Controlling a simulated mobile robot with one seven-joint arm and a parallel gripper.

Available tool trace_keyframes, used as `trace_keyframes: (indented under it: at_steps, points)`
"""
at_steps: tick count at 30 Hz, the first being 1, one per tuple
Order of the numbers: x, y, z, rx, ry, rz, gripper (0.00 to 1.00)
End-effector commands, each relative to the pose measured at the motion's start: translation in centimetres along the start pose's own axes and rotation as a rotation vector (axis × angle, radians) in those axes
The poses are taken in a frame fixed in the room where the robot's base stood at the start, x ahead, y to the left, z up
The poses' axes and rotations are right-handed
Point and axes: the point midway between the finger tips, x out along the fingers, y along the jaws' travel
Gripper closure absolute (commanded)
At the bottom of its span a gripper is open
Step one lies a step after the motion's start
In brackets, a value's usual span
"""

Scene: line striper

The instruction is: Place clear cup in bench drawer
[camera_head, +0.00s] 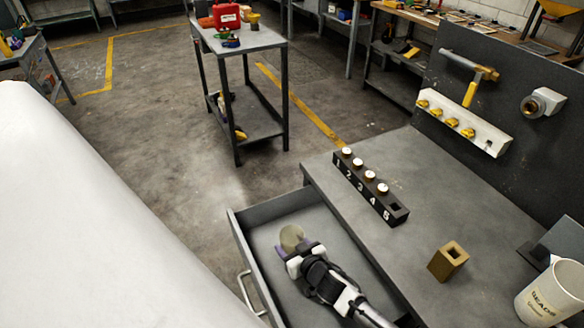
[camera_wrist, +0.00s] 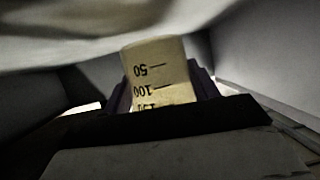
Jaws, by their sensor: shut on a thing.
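The clear cup (camera_head: 291,237) is between the fingers of my gripper (camera_head: 296,252), over the inside of the open bench drawer (camera_head: 262,228). In the wrist view the cup (camera_wrist: 158,72) appears yellowish, with upside-down marks reading 50, 100 and a partly hidden third number. My gripper's fingers (camera_wrist: 165,92) are shut on its sides, and a dark part of my gripper hides its near end. The drawer is pulled out from the bench, and its visible floor looks empty. I cannot tell whether the cup touches the floor.
The bench top (camera_head: 400,235) holds a numbered black rack (camera_head: 370,187), a brown square block (camera_head: 447,261) and a white labelled cup (camera_head: 550,293) at right. A tool panel (camera_head: 500,90) stands behind. A grey cart (camera_head: 240,40) stands apart on the floor.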

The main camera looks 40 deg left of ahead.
Motion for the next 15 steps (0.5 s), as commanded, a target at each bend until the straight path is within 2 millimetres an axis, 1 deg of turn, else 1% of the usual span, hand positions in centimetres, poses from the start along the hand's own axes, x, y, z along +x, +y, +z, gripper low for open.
trace_keyframes:
  at_steps: [12,15]
  points:
    - [0.5,0.0,1.1,0.001,0.000,0.001,0.71]
    - [0.5,0.1,1.1,0.000,0.000,0.001,0.71]
